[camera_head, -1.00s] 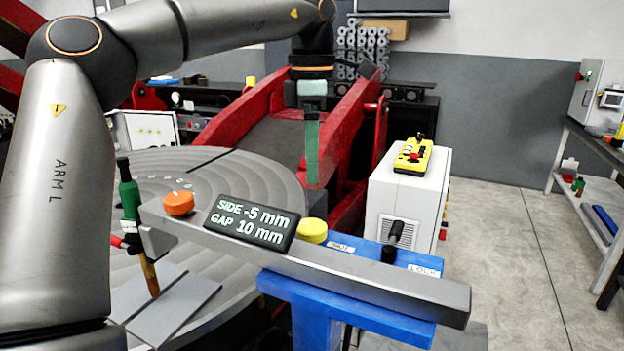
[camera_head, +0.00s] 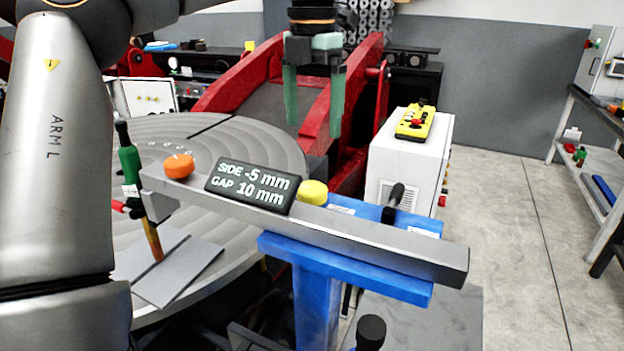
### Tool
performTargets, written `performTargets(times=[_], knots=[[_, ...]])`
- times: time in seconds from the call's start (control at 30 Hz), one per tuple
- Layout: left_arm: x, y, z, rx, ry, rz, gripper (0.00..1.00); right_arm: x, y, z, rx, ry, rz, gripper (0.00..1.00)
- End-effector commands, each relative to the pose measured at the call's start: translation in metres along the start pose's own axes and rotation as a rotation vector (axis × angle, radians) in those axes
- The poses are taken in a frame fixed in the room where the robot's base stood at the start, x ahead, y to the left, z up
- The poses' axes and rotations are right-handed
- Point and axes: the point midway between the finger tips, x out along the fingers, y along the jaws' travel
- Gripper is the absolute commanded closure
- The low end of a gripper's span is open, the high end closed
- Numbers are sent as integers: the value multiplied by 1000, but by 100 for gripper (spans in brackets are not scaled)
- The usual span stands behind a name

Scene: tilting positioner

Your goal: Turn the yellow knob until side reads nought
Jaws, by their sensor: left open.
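The yellow knob (camera_head: 313,192) sits on top of the grey bar (camera_head: 350,228), just right of the display (camera_head: 253,186). The display reads SIDE -5 mm and GAP 10 mm. An orange knob (camera_head: 179,166) is on the bar left of the display. My left gripper (camera_head: 314,130) hangs above and behind the yellow knob, pointing down. Its two green fingers are spread, with nothing between them. The green torch (camera_head: 130,170) is at the bar's left end, its copper tip over the grey plates (camera_head: 180,268). My right gripper is not in view.
The bar rests on a blue stand (camera_head: 318,290) with a black-handled lever (camera_head: 393,204). Behind are the round grey table (camera_head: 215,140) and red frame arms. A white cabinet (camera_head: 408,165) carries a yellow pendant (camera_head: 416,121). Open floor lies at the right.

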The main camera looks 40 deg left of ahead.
Motion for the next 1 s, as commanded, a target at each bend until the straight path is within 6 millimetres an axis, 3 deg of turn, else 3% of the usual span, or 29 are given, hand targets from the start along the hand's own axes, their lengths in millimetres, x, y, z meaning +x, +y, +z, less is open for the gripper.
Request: performTargets(times=[0.2, 0.43, 0.73, 1.0], knots=[[2, 0, 0, -440, 1, 0, 2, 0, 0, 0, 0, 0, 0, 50], [3, 1, 0, -779, 2, 1, 2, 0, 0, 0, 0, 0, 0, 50], [16, 1, -1, -877, 5, 1, 2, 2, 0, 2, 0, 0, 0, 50], [67, 0, -1, -873, 7, -1, 2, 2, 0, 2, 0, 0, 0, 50]])
